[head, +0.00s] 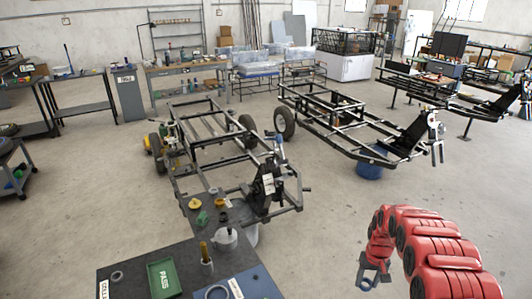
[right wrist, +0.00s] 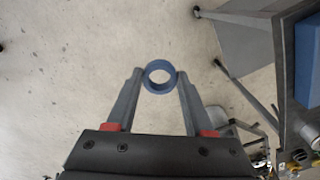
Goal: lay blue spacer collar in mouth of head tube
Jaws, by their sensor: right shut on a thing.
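My right gripper (head: 368,281) hangs over open floor at the lower right of the head view, to the right of the dark workbench. In the right wrist view the gripper (right wrist: 160,80) is shut on the blue spacer collar (right wrist: 160,89), a short ring held between the fingertips with its opening facing the camera. The collar is too small to make out in the head view. A light grey round part (head: 227,238) stands on the bench, but I cannot tell whether it is the head tube. My left gripper is out of view.
The dark workbench (head: 130,262) bears a green tray (head: 163,279), a grey ring (head: 116,275), a blue panel (head: 255,284) and several small yellow and green parts. A black kart frame (head: 284,208) stands behind it. The floor around my right gripper is clear.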

